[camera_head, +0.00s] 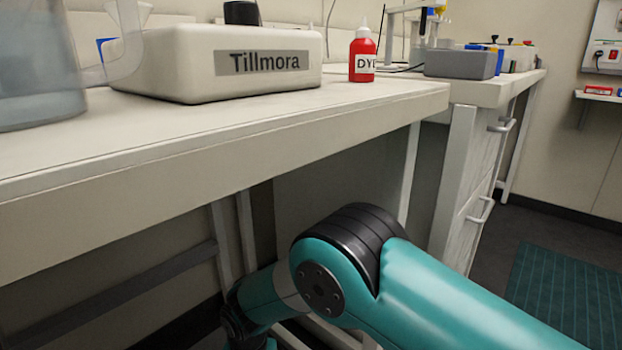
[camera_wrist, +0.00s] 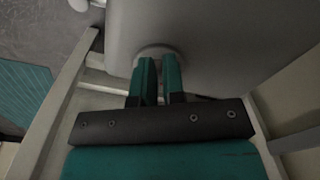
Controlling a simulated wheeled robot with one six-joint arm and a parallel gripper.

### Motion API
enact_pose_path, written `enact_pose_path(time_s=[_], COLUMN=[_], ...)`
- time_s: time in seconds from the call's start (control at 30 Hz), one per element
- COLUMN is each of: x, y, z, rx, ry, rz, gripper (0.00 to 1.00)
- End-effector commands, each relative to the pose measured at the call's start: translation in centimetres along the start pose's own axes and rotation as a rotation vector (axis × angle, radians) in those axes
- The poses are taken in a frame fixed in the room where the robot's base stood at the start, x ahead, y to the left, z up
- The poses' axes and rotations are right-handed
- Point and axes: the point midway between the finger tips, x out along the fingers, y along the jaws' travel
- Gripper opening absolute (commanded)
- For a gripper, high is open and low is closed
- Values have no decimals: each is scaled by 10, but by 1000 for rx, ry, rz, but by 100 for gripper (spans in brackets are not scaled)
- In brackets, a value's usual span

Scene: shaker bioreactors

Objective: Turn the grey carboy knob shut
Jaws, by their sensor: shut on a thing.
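In the wrist view my gripper (camera_wrist: 157,64) has its two teal fingers close together, with a narrow gap between them. The fingertips meet a pale round grey part (camera_wrist: 155,50) on a large smooth grey body (camera_wrist: 225,40), which looks like the carboy. The fingers are shut on the knob, which they mostly hide. I cannot tell how far the knob is turned. In the head view neither the carboy nor my gripper can be made out; my arm reaches down below the bench edge.
The bench (camera_head: 200,145) carries a white Tillmora device (camera_head: 190,70), a clear jug (camera_head: 40,70) and a red dye bottle (camera_head: 362,56). Bench legs and rails (camera_head: 240,235) stand near my arm. A teal floor mat (camera_head: 565,295) lies at the right on open floor.

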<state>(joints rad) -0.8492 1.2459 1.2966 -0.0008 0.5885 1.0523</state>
Motion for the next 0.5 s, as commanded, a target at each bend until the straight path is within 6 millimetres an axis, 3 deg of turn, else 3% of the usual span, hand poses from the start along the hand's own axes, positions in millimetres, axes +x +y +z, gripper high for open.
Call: enact_pose_path(time_s=[0.03, 0.5], x=[13, 7], y=[6, 4], z=[1, 14], rx=[2, -5], ry=[-4, -12], rz=[11, 15], gripper=[0, 0])
